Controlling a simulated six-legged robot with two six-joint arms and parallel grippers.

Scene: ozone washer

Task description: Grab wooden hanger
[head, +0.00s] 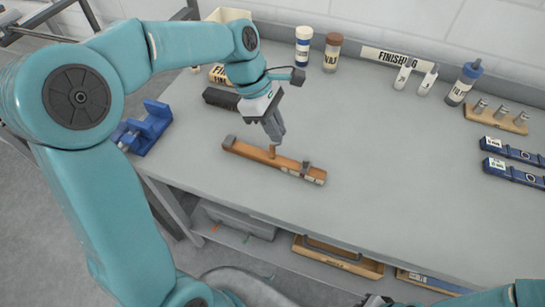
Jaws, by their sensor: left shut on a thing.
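The wooden hanger (250,153) is an orange-brown bar lying on the grey workbench, with a grey upright piece near each end and a pale label toward its right end. A short wooden peg stands at its middle. My left gripper (276,139) points down over the middle of the bar and is shut on the peg, whose top its fingers hide. The bar appears to rest on the bench; I cannot tell of any gap. Of my right arm, only parts show at the bottom right edge; a dark piece (375,300) there may be its gripper, cut off by the frame.
Behind the left gripper lies a dark brush-like block (220,99). A blue fixture (143,128) sits at the left edge. Bottles (303,46), a spray bottle (463,84) and a wooden peg holder (496,117) line the back. The bench's middle right is clear.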

